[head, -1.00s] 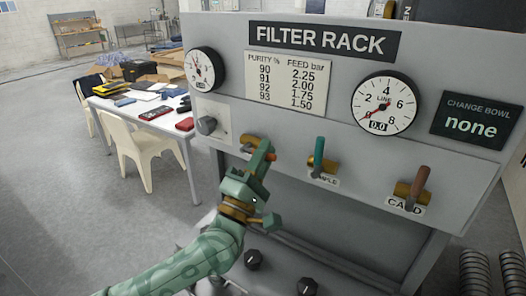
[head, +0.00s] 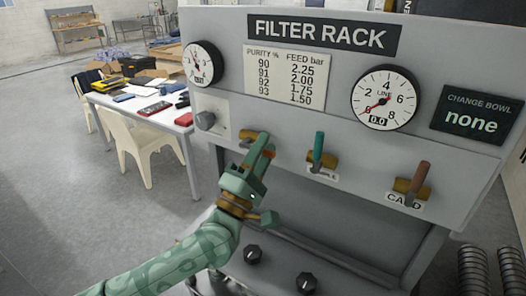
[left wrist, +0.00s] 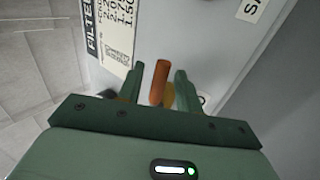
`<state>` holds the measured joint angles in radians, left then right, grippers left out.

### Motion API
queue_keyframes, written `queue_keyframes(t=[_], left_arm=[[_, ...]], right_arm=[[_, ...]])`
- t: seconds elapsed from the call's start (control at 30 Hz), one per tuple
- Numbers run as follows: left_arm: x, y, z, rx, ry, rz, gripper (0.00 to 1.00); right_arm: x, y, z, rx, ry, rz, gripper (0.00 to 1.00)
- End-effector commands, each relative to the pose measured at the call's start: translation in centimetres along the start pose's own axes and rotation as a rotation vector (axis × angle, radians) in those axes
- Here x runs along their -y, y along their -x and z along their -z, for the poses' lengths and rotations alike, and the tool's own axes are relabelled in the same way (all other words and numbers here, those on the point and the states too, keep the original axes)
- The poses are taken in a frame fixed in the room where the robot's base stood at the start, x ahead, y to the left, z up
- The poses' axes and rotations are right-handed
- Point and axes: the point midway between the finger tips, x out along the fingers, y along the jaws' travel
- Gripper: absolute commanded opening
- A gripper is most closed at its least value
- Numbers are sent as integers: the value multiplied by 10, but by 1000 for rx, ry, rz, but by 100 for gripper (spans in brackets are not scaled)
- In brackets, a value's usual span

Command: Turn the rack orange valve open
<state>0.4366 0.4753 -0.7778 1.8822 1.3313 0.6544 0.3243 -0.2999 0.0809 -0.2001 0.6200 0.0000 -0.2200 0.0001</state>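The filter rack (head: 350,112) carries three brass valves along its lower front. The orange valve is the left one, with its brass body (head: 250,136) showing behind my fingers and its orange handle (head: 269,154) mostly hidden in the head view. My left gripper (head: 260,152) is at this valve. In the left wrist view the orange handle (left wrist: 159,84) stands between the two fingers of the left gripper (left wrist: 159,72). The fingers are apart, with a clear gap on the right side of the handle. My right gripper is in neither view.
A teal-handled valve (head: 318,152) and a brown-handled valve (head: 417,181) sit to the right. Black knobs (head: 253,253) are below. The line gauge (head: 385,98) reads 0.0. A cluttered table (head: 145,108) and chair stand left.

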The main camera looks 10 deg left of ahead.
Motion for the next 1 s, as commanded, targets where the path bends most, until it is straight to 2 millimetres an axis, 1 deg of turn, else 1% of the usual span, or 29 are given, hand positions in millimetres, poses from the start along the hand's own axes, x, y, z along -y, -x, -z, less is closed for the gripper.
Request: queue_keyframes(t=[0.07,0.17,0.27,0.37,0.5,0.6,0.7,0.83,1.0], left_arm=[[0,1,0,0,1,1,35],[2,9,0,0,1,2,35],[3,26,0,0,2,4,35],[5,52,0,0,1,6,35],[5,92,0,1,1,6,35],[5,118,0,1,1,6,35],[4,138,0,1,0,4,35],[3,156,0,0,1,3,35],[1,163,0,0,0,1,35]], right_arm=[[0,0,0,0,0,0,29],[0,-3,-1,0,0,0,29],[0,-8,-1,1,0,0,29],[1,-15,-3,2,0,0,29],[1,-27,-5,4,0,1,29],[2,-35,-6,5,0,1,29],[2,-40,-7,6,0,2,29],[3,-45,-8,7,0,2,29],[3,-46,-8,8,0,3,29]])
